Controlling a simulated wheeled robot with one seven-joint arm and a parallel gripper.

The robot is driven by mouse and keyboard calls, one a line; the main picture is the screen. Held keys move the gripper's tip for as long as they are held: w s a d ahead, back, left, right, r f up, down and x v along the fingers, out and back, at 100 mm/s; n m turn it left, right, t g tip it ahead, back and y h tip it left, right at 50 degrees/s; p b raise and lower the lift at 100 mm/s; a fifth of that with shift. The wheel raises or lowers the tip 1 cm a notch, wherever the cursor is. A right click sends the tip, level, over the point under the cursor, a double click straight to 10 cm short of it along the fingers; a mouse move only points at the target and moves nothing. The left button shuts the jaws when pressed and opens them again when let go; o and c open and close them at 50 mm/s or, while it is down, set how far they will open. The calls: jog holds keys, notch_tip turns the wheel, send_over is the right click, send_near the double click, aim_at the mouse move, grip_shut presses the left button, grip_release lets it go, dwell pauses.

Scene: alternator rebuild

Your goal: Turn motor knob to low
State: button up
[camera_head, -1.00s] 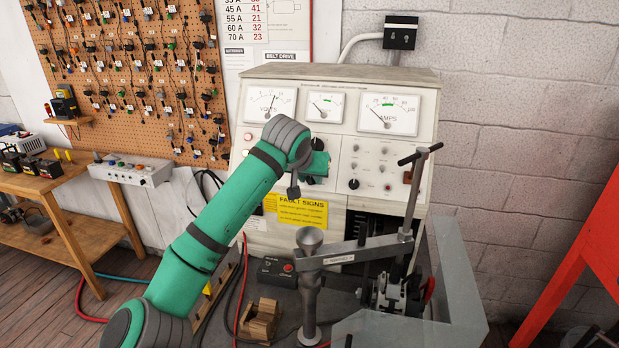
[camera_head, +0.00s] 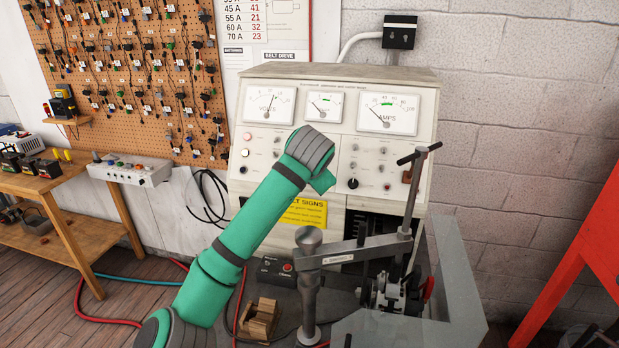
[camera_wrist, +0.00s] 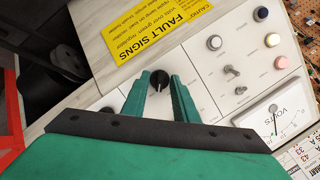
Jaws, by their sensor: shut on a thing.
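A round black knob (camera_wrist: 159,79) with a small pale mark sits on the white panel of the test bench (camera_head: 340,73). In the wrist view my gripper (camera_wrist: 159,80) has its two green fingers on either side of this knob, shut on it. The knob's label is not readable. In the head view my green arm covers the gripper and the held knob. Another black knob (camera_head: 353,183) shows farther right on the panel, free of the gripper.
A yellow fault signs label (camera_wrist: 155,28) lies close to the held knob. Toggle switches and push buttons (camera_wrist: 273,40) stand on the panel nearby. A metal post with a lever arm (camera_head: 308,285) rises in front of the bench, right of my arm.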

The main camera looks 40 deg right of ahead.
jog(key=shift+s+m+t, duration=0.1)
jog(key=shift+m+t, duration=0.3)
jog(key=shift+m, duration=1)
jog(key=o, duration=1.1)
jog(key=shift+c, duration=0.2)
jog(key=v, duration=1)
jog(key=shift+s+a, duration=0.15)
jog(key=shift+s, duration=0.25)
